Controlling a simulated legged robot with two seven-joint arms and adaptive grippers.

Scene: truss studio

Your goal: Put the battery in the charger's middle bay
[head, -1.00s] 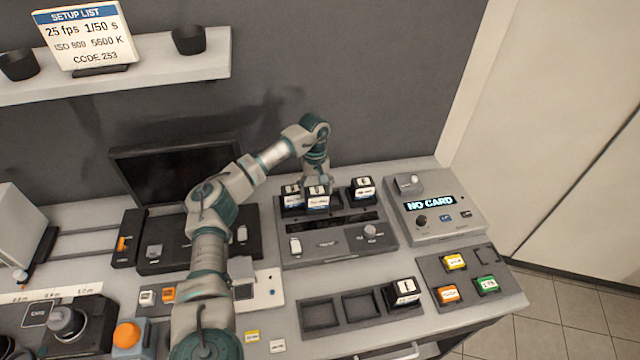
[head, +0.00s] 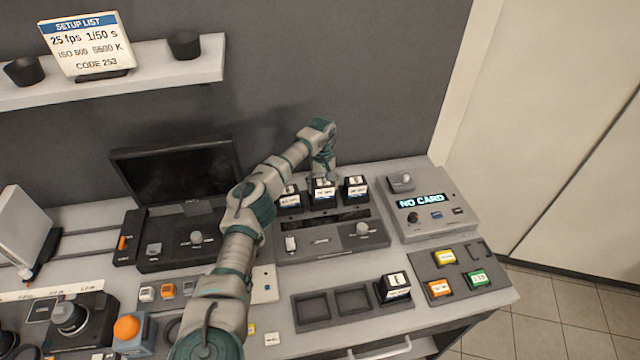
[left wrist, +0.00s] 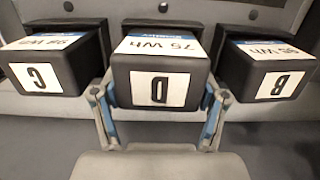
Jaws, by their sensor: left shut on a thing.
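The battery marked D, 75 Wh (left wrist: 160,80), is black with a white and blue label. My left gripper (head: 324,176) is shut on it, with a finger on each side in the left wrist view (left wrist: 160,108). In the head view this battery (head: 322,191) is at the middle of the charger (head: 330,238), between battery C (left wrist: 58,65) on one side and battery B (left wrist: 265,70) on the other. I cannot tell whether it is fully down in the middle bay or slightly above it. My right gripper is not in view.
A three-slot tray (head: 333,323) in front holds one battery (head: 395,287) in its right slot. A "NO CARD" device (head: 428,207) stands right of the charger. A monitor (head: 175,172) stands to the left. A button panel (head: 450,270) is at front right.

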